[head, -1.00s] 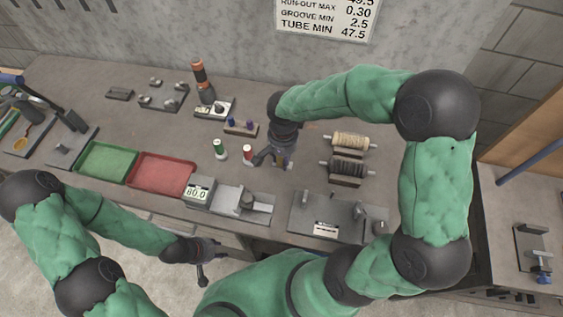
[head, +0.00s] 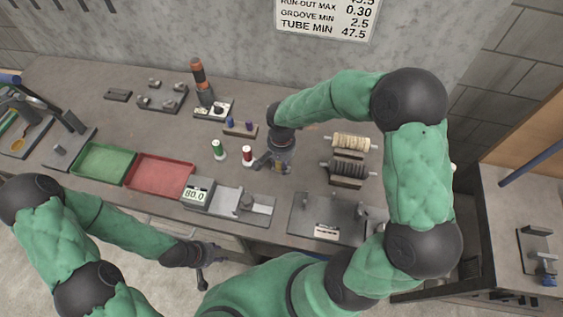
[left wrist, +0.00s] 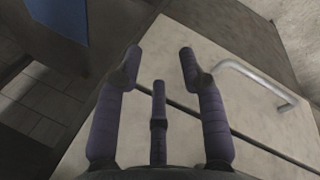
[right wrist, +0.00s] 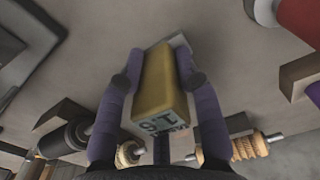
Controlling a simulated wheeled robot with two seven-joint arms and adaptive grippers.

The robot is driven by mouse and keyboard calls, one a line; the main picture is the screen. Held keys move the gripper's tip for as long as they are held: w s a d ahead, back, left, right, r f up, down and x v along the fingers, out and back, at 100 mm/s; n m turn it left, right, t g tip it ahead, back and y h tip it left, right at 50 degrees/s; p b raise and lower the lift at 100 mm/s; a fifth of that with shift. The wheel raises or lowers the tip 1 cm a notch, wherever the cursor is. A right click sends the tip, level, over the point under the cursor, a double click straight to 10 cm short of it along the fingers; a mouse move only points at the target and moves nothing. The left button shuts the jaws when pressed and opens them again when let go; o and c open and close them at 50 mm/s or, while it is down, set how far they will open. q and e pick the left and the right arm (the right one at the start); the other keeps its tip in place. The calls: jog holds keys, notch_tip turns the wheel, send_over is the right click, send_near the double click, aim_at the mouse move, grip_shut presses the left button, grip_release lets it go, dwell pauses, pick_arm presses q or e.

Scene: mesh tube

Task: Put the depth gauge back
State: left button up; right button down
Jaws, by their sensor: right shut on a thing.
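The depth gauge (right wrist: 163,85) is a yellow block with a small display at its near end and a grey plate at its far end, seen in the right wrist view. My right gripper (right wrist: 158,75) is shut on it, one finger on each side. In the head view my right gripper (head: 280,165) is over the middle of the bench, beside the red-topped spool; the gauge is mostly hidden there. My left gripper (head: 208,253) is in front of the bench, low down. The left wrist view shows its fingers (left wrist: 158,60) apart with nothing between them.
Red (head: 247,155) and green (head: 218,149) spools stand left of my right gripper. A plug block (head: 239,130) is behind them. A rack with beige (head: 350,143) and dark (head: 348,168) rolls is to the right. A red tray (head: 160,174) and readout box (head: 196,193) are nearer left.

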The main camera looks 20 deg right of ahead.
jog(key=c, duration=0.9)
grip_release()
jog(key=shift+o, duration=0.2)
jog(key=shift+r+p, duration=0.35)
notch_tip(320, 180, up, 12)
jog(key=shift+f+p, duration=0.2)
jog(key=shift+p, duration=0.9)
